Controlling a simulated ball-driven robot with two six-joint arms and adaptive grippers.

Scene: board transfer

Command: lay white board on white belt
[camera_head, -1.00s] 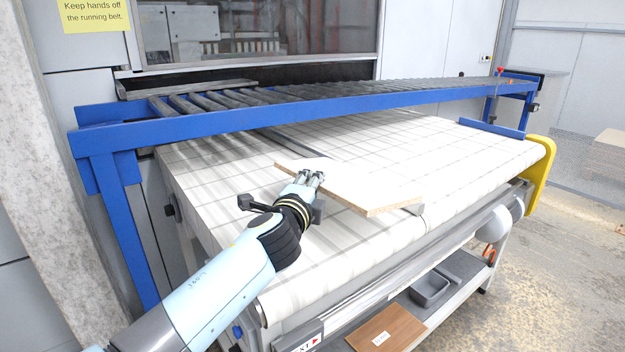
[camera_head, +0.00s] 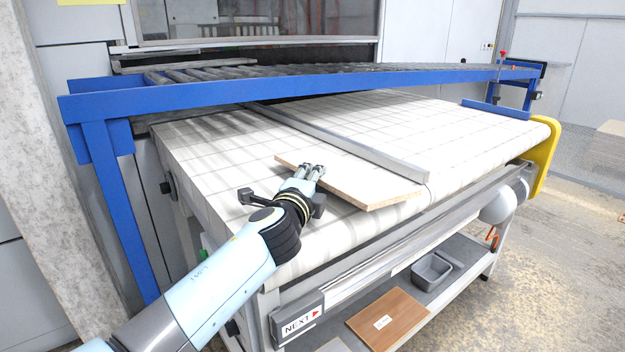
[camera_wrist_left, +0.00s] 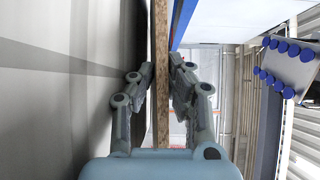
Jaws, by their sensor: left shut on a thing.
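The white board (camera_head: 350,182) is a flat panel with a pale top and brown particle-board edges. It lies roughly level over the near part of the white belt (camera_head: 215,160), which has a grey line grid. My left gripper (camera_head: 312,170) is shut on the board's near left edge. In the left wrist view the board's brown edge (camera_wrist_left: 162,110) runs between the two fingers, and the belt surface (camera_wrist_left: 50,90) is on the left. One finger is between board and belt, so the held edge is off the belt. Contact at the far end cannot be told. My right gripper is out of view.
A grey metal bar (camera_head: 340,142) crosses the belt just behind the board. A blue frame with rollers (camera_head: 300,88) spans the back. A yellow guard (camera_head: 545,155) closes the right end. Below, a shelf holds a brown panel (camera_head: 388,318) and a grey tray (camera_head: 432,268).

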